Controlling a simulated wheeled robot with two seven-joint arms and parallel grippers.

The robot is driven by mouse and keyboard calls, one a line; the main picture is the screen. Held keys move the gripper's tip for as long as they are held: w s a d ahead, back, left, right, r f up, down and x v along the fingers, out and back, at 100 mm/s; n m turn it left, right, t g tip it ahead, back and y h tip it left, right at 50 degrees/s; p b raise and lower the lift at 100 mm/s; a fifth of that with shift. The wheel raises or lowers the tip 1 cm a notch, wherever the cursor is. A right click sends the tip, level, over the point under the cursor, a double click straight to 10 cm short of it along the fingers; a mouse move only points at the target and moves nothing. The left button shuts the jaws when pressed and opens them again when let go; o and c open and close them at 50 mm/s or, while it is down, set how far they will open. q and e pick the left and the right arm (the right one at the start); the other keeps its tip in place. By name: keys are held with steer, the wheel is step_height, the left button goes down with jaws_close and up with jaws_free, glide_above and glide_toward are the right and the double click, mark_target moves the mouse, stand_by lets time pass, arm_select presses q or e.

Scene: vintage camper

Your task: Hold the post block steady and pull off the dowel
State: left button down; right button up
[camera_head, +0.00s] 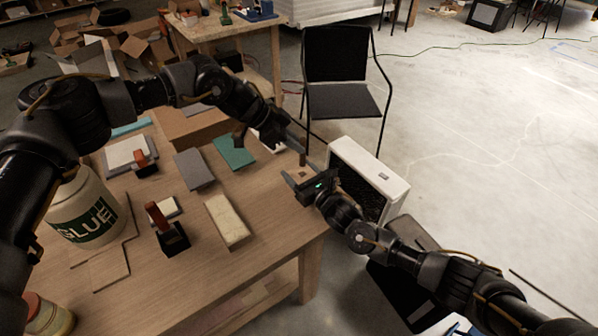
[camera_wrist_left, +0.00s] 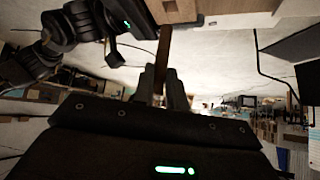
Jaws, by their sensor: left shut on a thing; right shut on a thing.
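A thin brown dowel (camera_head: 302,159) stands at the table's right edge in the head view. My left gripper (camera_head: 299,146) is shut on its upper part. In the left wrist view the dowel (camera_wrist_left: 164,46) runs out from between the left fingertips (camera_wrist_left: 160,84). The small brown post block (camera_head: 302,174) shows below the dowel, between the fingers of my right gripper (camera_head: 300,176), which is shut on it. The right gripper also shows in the left wrist view (camera_wrist_left: 142,18). Whether the dowel's lower end sits in the block cannot be told.
The wooden table (camera_head: 275,215) holds a cream block (camera_head: 228,220), a green block (camera_head: 233,152), a grey block (camera_head: 194,169) and a glue tub (camera_head: 85,207). A white heater (camera_head: 368,180) and a black chair (camera_head: 345,95) stand close beyond the table's right edge.

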steer(key=o, duration=1.1)
steer(key=shift+o, duration=0.2)
steer(key=v, duration=1.2)
steer(key=shift+f, duration=0.15)
